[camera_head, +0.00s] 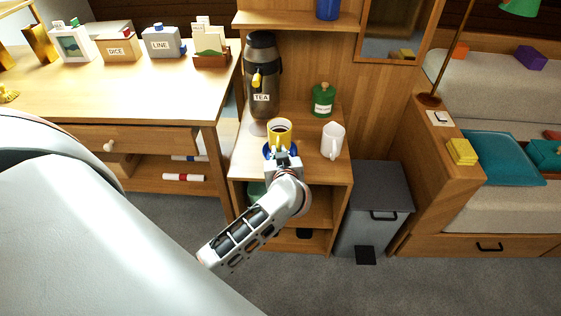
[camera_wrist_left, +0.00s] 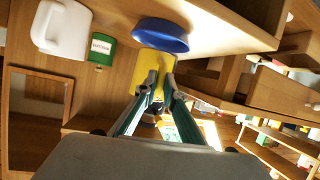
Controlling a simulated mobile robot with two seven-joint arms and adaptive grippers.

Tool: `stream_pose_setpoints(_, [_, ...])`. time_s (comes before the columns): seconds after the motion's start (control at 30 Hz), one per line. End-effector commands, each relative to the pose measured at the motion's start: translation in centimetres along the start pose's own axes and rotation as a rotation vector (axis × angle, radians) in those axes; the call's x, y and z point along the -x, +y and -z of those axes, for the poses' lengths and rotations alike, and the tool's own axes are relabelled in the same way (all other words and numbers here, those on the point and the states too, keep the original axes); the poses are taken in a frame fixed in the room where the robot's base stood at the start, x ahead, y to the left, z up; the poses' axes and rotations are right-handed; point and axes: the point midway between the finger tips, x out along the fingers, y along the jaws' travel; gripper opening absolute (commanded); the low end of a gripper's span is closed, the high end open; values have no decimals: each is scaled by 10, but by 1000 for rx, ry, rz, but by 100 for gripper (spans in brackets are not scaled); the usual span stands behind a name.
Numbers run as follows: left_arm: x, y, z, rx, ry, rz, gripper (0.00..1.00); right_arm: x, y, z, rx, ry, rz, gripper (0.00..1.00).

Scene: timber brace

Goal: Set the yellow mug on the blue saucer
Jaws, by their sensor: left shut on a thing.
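The yellow mug (camera_head: 279,139) stands upright with dark liquid showing inside, at the front of the wooden cabinet top in the head view. The blue saucer (camera_head: 267,151) shows as a rim just under it, partly hidden by the mug and my left gripper (camera_head: 284,157). In the left wrist view, turned upside down, the gripper (camera_wrist_left: 157,92) is shut on the yellow mug (camera_wrist_left: 155,63) from the near side. The blue saucer (camera_wrist_left: 160,34) overlaps the mug's base there. I cannot tell whether the mug touches it. My right gripper is not in view.
A dark flask labelled TEA (camera_head: 263,85) stands behind the mug. A grey bin (camera_head: 372,190) stands beside the cabinet, and a desk (camera_head: 120,95) is at left.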

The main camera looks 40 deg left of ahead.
Motion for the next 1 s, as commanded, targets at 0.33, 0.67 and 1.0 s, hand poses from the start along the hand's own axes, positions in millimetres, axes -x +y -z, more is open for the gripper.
stream_pose_setpoints(0.33, [-14, -2, -34, -1, -1, 0, 0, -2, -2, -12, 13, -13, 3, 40])
stream_pose_setpoints(0.67, [-13, -3, -35, -1, -4, 1, 26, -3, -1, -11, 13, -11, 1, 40])
stream_pose_setpoints(1.0, [-6, -2, -33, 0, -3, 0, 26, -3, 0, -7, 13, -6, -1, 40])
